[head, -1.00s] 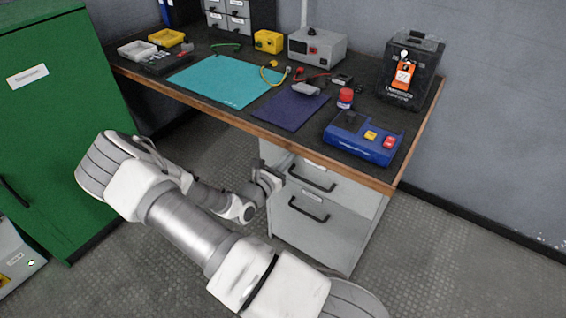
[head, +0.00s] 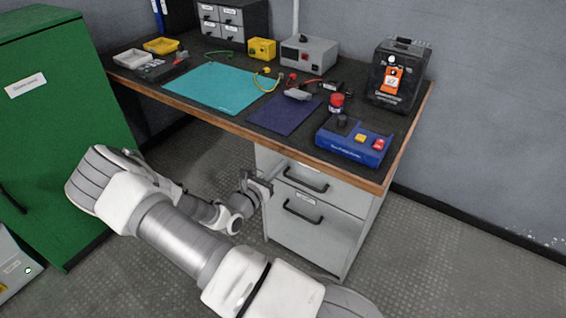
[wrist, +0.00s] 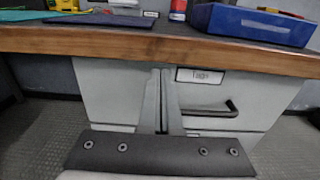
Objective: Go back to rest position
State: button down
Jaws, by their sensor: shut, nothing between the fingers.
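My gripper (head: 270,178) is at the end of my folded arm, in front of the workbench drawers and below the edge of the tabletop. In the wrist view my gripper (wrist: 162,100) points at the grey drawer front (wrist: 105,90), left of a dark handle (wrist: 210,109). Its fingers are together with nothing between them. Whether the fingertips touch the drawer front I cannot tell. Both drawers look shut in the head view.
The workbench (head: 222,124) carries a teal mat (head: 215,87), a dark blue mat (head: 285,113), a blue device (head: 350,142) and a black case (head: 400,75). A green cabinet (head: 60,130) stands at the left. Floor (head: 450,260) is clear at the right.

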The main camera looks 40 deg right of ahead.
jog(key=p+v, duration=0.2)
jog(key=v, duration=0.8)
jog(key=shift+a, duration=0.25)
jog(key=shift+s, duration=0.1)
jog(key=s+a+r+m+y, duration=0.4)
jog(key=s+r+m+y, duration=0.25)
jog(key=r, duration=0.35)
jog(key=s+a+r+m+g+y, duration=0.1)
jog(key=s+a+r+m+y, duration=0.45)
jog(key=r+m, duration=0.35)
jog(key=s+a+r+m+y, duration=0.45)
jog(key=s+r+m, duration=0.25)
jog(key=r, duration=0.4)
notch_tip(320, 180, up, 19)
jog(key=p, duration=2)
jog(key=shift+w+d+r, duration=0.15)
jog(key=shift+w+d, duration=0.1)
jog(key=shift+d, duration=0.25)
